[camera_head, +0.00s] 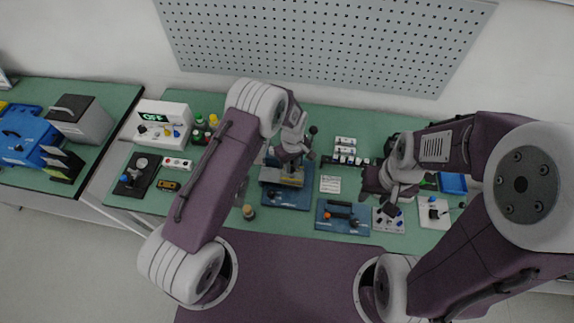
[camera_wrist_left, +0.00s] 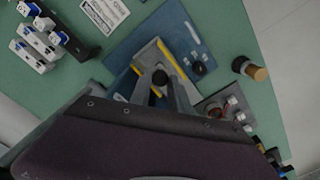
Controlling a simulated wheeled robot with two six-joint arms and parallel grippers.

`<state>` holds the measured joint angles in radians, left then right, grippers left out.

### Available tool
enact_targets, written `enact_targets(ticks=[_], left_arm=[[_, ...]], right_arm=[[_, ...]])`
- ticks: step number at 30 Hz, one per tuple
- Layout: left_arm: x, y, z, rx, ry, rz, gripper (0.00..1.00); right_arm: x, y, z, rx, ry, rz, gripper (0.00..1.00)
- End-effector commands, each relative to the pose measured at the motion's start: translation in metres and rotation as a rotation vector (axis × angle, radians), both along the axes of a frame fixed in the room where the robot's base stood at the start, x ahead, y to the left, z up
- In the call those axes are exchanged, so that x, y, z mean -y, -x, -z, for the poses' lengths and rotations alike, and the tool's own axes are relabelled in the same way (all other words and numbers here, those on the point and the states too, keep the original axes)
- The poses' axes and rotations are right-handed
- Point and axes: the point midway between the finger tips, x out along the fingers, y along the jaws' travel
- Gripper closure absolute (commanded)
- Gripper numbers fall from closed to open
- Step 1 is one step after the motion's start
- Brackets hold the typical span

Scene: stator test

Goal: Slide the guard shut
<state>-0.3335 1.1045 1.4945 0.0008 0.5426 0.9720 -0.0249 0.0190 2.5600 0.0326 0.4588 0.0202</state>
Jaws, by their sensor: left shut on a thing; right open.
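A blue base plate (camera_head: 287,196) lies on the green bench, below my left gripper. A grey block with yellow edges (camera_head: 292,181), apparently the guard's fixture, stands on it. In the left wrist view this grey and yellow part (camera_wrist_left: 151,52) sits on the blue plate (camera_wrist_left: 190,24). My left gripper (camera_head: 292,158) is shut on a dark round knob (camera_wrist_left: 160,77) that shows between its fingers (camera_wrist_left: 159,86). The gripper and arm hide part of the fixture, so I cannot tell how far the guard stands open. My right gripper (camera_head: 389,201) is open, apart from this fixture, over the right side of the bench.
A second blue plate with a black handle (camera_head: 342,216) lies to the right. A white label card (camera_head: 330,184) is between. A small brown-topped cylinder (camera_head: 248,212) stands left of the fixture and shows in the wrist view (camera_wrist_left: 258,73). A white meter box (camera_head: 157,122) is farther left.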

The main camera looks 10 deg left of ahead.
Motion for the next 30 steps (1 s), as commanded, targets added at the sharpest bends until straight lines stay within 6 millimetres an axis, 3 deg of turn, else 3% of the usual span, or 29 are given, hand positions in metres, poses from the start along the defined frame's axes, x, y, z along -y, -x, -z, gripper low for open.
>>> enact_targets(ticks=[2, 3, 5, 16, 24, 30], left_arm=[[0.001, -0.002, -0.002, 0.005, 0.002, 0.001, 1.0], [0.001, -0.002, -0.002, 0.005, 0.002, 0.001, 0.69], [0.001, -0.002, -0.002, 0.005, 0.002, 0.001, 0.55], [0.0, -0.002, -0.007, 0.005, 0.001, 0.001, 0.55], [0.002, -0.002, -0.063, 0.008, 0.001, 0.001, 0.55], [0.002, -0.001, -0.089, 0.004, -0.001, 0.002, 0.55]], right_arm=[[0.0, 0.0, 0.0, 0.0, 0.0, 0.0, 0.59], [0.0, 0.0, 0.0, 0.0, 0.0, 0.0, 0.59], [0.0, 0.0, 0.0, 0.0, 0.0, 0.0, 0.59], [0.0, 0.0, 0.004, 0.0, 0.0, 0.0, 0.59], [0.0, 0.0, 0.026, 0.0, 0.0, 0.0, 0.59], [0.0, 0.0, 0.03, 0.0, 0.0, 0.0, 0.59]])
